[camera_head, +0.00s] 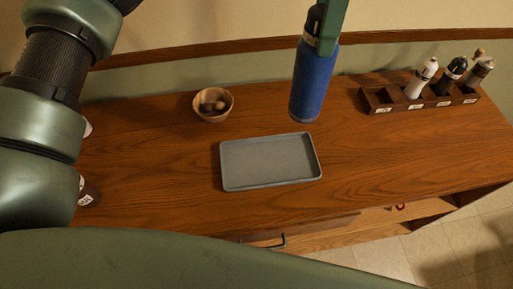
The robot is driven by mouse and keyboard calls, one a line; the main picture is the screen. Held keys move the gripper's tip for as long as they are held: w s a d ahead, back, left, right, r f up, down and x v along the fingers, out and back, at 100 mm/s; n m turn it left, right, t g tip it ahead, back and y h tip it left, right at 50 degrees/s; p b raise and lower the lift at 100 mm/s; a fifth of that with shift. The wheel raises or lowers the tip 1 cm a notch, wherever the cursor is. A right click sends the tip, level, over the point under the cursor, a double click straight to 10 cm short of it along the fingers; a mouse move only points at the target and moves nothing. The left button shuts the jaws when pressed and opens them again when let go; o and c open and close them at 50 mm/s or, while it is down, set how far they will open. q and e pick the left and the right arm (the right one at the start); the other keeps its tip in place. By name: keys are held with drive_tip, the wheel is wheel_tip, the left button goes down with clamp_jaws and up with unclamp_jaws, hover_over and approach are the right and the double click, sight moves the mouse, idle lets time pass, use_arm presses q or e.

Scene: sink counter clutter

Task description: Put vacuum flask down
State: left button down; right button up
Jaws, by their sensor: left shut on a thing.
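The vacuum flask (314,84) is blue with a dark top and hangs nearly upright, at the upper middle of the head view. My left gripper (322,40), a green part coming down from the top edge, is shut on the flask near its dark top. The flask's bottom shows over the back part of the wooden counter (150,150), behind and right of the grey tray; I cannot tell how large the gap below it is. The top of the flask is partly hidden by the gripper. My right gripper is not in view.
An empty grey tray (270,161) lies mid-counter. A wooden rack (420,104) with several bottles is at the back right. Counter right of the tray is clear.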

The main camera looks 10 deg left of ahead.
sight(307, 97)
use_arm(q)
drive_tip(key=shift+w+a+f, duration=0.1)
drive_tip(key=shift+a+f, duration=0.05)
drive_tip(key=shift+a, duration=0.05)
wheel_tip(307, 97, down, 15)
drive_tip(key=p, duration=0.3)
drive_tip(key=shift+f+p, duration=0.2)
drive_tip(key=shift+p, duration=0.15)
wheel_tip(307, 97, down, 4)
drive_tip(key=shift+r+p, duration=0.1)
drive_tip(key=shift+p, duration=0.55)
drive_tip(key=shift+f, duration=0.25)
drive_tip(key=shift+f+b, duration=0.15)
drive_tip(key=shift+b, duration=0.2)
drive_tip(key=c, duration=0.7)
unclamp_jaws()
drive_tip(key=shift+o, duration=0.2)
